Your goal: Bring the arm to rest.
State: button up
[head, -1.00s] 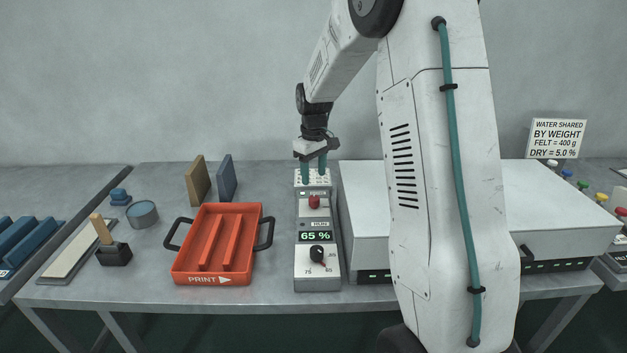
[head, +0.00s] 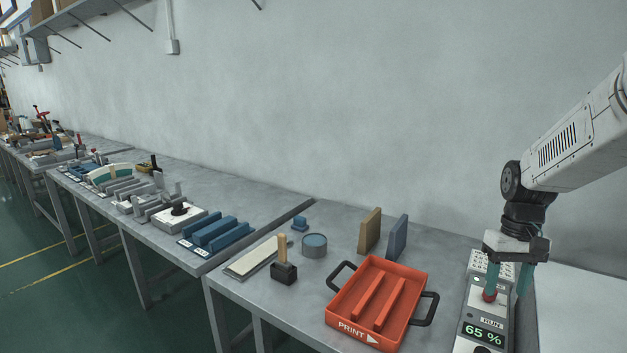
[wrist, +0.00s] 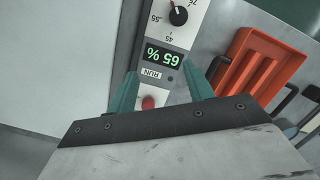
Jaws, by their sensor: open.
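My gripper (head: 507,280) is open above the grey control box (head: 484,312) at the right of the head view. Its two teal fingers stand apart around the line of the red button (head: 489,296), and nothing is held. In the wrist view my gripper (wrist: 166,92) shows the red button (wrist: 148,103) between the fingers, nearer the left one. The box display (wrist: 163,57) reads 65 %, with the black knob (wrist: 179,15) beyond it. I cannot tell whether a fingertip touches the box.
An orange PRINT tray (head: 347,314) stands left of the box, also in the wrist view (wrist: 256,65). A tan board (head: 370,231) and a blue board (head: 397,238) stand behind it. A black block with a wooden handle (head: 284,272) is further left. A white cabinet (head: 585,310) flanks the box.

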jog(key=s+a+r+t, duration=0.1)
jog(key=s+a+r, duration=0.2)
jog(key=s, duration=0.4)
jog(key=s+a+r+t, duration=0.1)
jog(key=s+a+r, duration=0.2)
jog(key=s+a, duration=0.2)
jog(key=s+a+r+t, duration=0.1)
jog(key=s+a+r, duration=0.2)
jog(key=s, duration=0.8)
jog(key=shift+s+a+n+h, duration=0.2)
jog(key=shift+a+n+h, duration=0.1)
jog(key=shift+a, duration=0.6)
jog(key=shift+r, duration=0.1)
jog(key=shift+c, duration=0.3)
